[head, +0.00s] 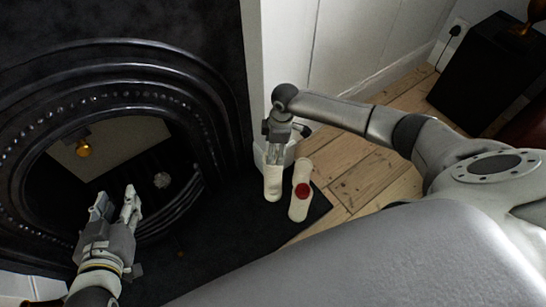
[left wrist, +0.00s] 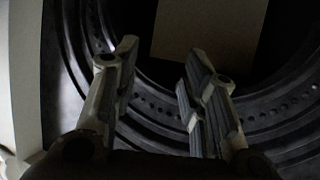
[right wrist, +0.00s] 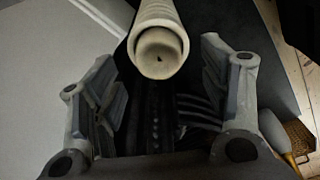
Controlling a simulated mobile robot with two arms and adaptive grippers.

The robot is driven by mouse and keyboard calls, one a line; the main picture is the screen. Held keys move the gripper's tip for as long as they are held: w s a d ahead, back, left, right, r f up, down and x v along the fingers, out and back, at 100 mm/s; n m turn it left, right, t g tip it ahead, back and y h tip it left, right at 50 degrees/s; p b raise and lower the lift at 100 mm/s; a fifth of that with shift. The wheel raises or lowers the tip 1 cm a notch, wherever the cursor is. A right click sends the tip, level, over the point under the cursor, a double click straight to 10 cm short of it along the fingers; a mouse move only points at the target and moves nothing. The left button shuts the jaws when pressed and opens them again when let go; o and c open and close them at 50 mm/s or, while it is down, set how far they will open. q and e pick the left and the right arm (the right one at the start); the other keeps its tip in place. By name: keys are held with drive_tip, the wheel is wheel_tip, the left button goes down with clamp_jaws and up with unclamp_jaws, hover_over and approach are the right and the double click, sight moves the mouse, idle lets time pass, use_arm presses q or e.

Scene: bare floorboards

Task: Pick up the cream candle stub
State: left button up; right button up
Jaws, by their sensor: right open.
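The cream candle stub (head: 272,185) shows in the head view on the dark hearth, just below my right gripper (head: 276,155). In the right wrist view the candle stub (right wrist: 160,45) has its end facing me, with a recessed centre and a small dark mark. It lies between and beyond the fingertips of my right gripper (right wrist: 165,65), which is open, with a gap on both sides. My left gripper (head: 115,203) is open and empty in front of the fireplace opening; its spread fingers also show in the left wrist view.
The black fireplace (head: 130,75) fills the left, and a white wall (head: 340,40) stands behind. A dark box (head: 480,75) is at upper right. Floorboards (head: 345,165) are bare between.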

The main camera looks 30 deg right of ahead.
wheel_tip(320, 180, down, 3)
drive_tip(key=shift+w+a+r+b, duration=0.1)
drive_tip(key=shift+b, duration=0.55)
use_arm(q)
wheel_tip(320, 180, up, 7)
drive_tip(key=w+d+t+h, duration=0.1)
drive_tip(key=w+t, duration=0.1)
drive_tip(key=t, duration=0.2)
drive_tip(key=shift+w+d+f, duration=0.15)
drive_tip(key=shift+w+d, duration=0.05)
drive_tip(key=shift+d, duration=0.1)
use_arm(e)
drive_tip(key=c, duration=1.1)
